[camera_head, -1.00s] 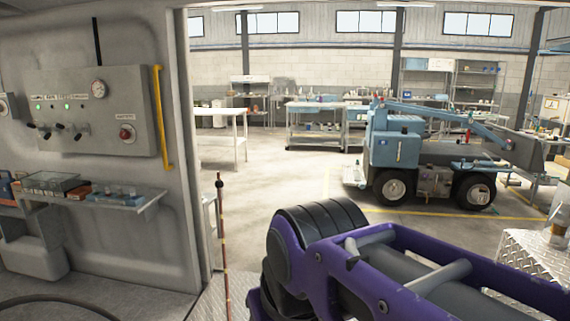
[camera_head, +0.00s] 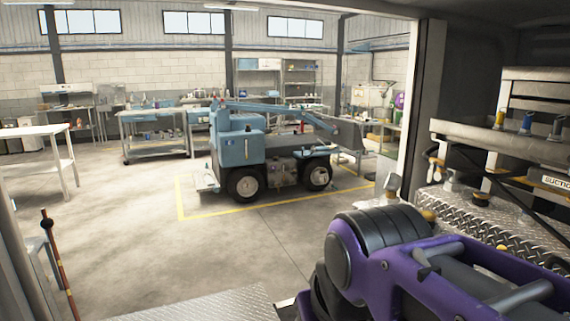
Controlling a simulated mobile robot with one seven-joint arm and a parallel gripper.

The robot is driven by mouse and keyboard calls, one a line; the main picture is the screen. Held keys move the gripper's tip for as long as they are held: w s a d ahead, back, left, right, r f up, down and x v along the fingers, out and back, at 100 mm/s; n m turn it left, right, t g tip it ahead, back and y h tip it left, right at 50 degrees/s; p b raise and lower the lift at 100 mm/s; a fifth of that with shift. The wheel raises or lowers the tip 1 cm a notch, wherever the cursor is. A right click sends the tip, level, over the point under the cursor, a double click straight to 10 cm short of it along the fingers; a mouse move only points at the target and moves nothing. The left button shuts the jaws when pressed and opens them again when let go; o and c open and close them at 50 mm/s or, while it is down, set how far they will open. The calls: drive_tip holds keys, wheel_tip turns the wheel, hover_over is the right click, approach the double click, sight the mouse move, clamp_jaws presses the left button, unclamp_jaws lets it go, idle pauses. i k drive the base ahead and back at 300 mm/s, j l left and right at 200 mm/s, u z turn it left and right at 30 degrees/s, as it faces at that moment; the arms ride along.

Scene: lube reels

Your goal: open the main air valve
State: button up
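I cannot make out a part that is clearly the main air valve. At the right stands a pale metal rack (camera_head: 508,150) with yellow (camera_head: 500,118), blue (camera_head: 526,123) and grey (camera_head: 556,128) fittings on top. A label on it (camera_head: 557,181) begins with "SUCTION", cut off by the picture's edge. My purple and black arm crosses the lower right, in front of the tread-plate surface. My gripper is out of view, so its opening and any contact are hidden.
A tread-plate ledge (camera_head: 465,212) lies below the rack. Past the doorway, a blue wheeled machine (camera_head: 240,150) stands inside yellow floor lines. Workbenches (camera_head: 155,117) line the back. A striped pole (camera_head: 58,262) stands at lower left. The middle floor is clear.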

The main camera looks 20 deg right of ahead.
sight(430, 170)
drive_tip(key=z, duration=1.4)
drive_tip(key=i+j+z, duration=0.35)
drive_tip(key=i+j, duration=0.45)
drive_tip(key=i, duration=0.15)
drive_tip(key=i+j, duration=0.45)
drive_tip(key=k+j+u, duration=0.35)
drive_tip(key=k, duration=0.25)
drive_tip(key=k+j+z, duration=0.15)
drive_tip(key=j, duration=0.2)
drive_tip(key=i+l+z, duration=0.1)
drive_tip(key=i+l, duration=0.2)
drive_tip(key=i+l+z, duration=0.1)
drive_tip(key=i+l, duration=0.2)
drive_tip(key=i, duration=0.25)
